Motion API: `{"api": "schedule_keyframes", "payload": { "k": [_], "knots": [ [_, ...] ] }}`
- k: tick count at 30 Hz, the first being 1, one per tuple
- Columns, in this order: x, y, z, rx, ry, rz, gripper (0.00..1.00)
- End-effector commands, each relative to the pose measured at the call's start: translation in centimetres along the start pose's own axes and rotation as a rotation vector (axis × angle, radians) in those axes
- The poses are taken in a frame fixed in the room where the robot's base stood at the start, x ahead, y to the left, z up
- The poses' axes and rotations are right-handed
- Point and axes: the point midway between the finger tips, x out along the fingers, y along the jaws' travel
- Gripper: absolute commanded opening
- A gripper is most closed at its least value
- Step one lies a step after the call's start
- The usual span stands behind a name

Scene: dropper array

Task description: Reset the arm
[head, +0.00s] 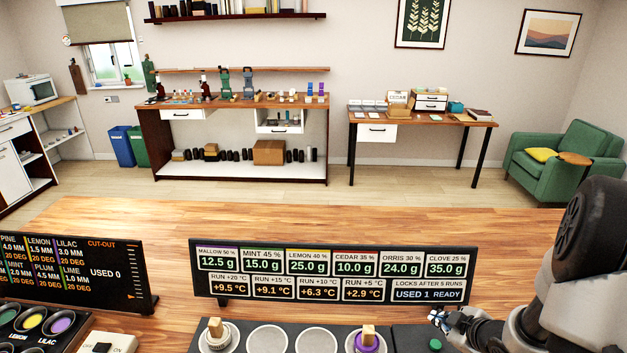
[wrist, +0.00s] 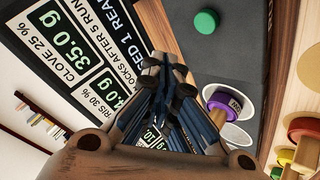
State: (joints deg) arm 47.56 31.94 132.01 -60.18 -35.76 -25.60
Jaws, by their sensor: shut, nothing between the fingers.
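My gripper (head: 438,317) is at the lower right in the head view, at the end of my arm, in front of the display board's right end. In the wrist view my gripper (wrist: 165,62) has its dark fingers together with nothing between them. It is apart from the dropper with the purple ring (head: 368,343), which stands to its left in the head view. That purple ring also shows in the wrist view (wrist: 222,99). A dropper with a pale ring (head: 217,338) stands at the rack's left end. A green button (head: 435,344) is just below my gripper in the head view.
The black display board (head: 335,272) stands behind the dropper rack and reads "USED 1 READY". Another board (head: 70,273) stands at left above a tray of coloured wells (head: 40,325) and an ON switch (head: 105,347). The wooden tabletop (head: 330,217) behind the boards is clear.

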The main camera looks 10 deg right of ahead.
Motion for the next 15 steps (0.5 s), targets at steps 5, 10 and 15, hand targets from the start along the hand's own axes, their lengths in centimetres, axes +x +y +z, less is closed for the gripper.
{"api": "schedule_keyframes", "payload": {
  "k": [5,10,15],
  "knots": [
    [-2.1,2.2,-2.6,0.013,-0.087,0.045,0.00],
    [-7.3,3.7,-7.3,0.118,-0.223,0.121,0.00],
    [-13.6,1.6,-11.8,0.292,-0.301,0.156,0.00]
  ]
}}
